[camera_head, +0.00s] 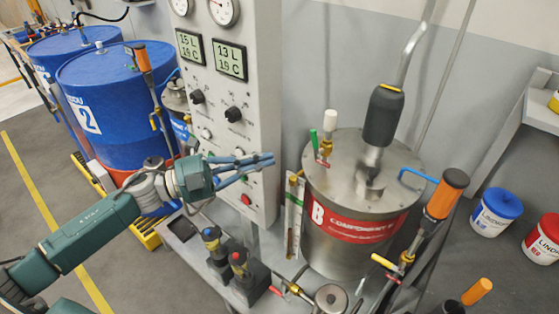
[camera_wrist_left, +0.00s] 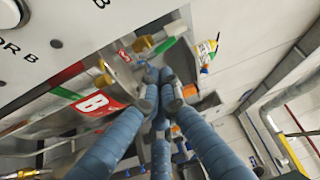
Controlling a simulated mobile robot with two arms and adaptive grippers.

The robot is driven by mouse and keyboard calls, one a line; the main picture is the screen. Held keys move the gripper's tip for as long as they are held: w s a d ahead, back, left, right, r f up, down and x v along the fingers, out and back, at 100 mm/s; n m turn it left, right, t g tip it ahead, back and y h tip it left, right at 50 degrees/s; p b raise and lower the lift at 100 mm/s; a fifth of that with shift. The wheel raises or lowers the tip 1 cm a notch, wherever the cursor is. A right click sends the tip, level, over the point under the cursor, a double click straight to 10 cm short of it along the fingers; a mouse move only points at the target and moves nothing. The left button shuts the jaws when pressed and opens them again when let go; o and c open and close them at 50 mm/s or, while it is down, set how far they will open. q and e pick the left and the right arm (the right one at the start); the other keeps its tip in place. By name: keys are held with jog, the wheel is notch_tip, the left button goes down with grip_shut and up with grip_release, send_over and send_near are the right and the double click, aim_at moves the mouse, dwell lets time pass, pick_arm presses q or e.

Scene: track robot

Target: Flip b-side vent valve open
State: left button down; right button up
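The B component tank (camera_head: 345,240) is a steel drum with a red "B" label. On its lid, at the left edge, are a small valve with an upright green handle (camera_head: 313,140), a red lever (camera_head: 322,163) and a white-capped fitting (camera_head: 330,117). I cannot tell for sure which is the vent valve. My left gripper (camera_head: 271,159) is left of the tank, in front of the panel, apart from the lid fittings. Its blue fingers are drawn together and hold nothing visible. In the left wrist view the fingertips (camera_wrist_left: 159,78) converge below a green handle (camera_wrist_left: 165,47). My right gripper is not in view.
A grey gauge panel (camera_head: 235,110) stands just behind my left gripper. A grey mixer motor (camera_head: 383,115) rises from the lid. An orange-handled hose fitting (camera_head: 446,193) stands at the tank's right. Blue drums (camera_head: 105,100) stand at the left.

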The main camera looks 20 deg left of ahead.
pick_arm(q)
jog(key=b+v, duration=0.1)
jog(key=v, duration=0.3)
jog(key=shift+s+a+f, duration=0.15)
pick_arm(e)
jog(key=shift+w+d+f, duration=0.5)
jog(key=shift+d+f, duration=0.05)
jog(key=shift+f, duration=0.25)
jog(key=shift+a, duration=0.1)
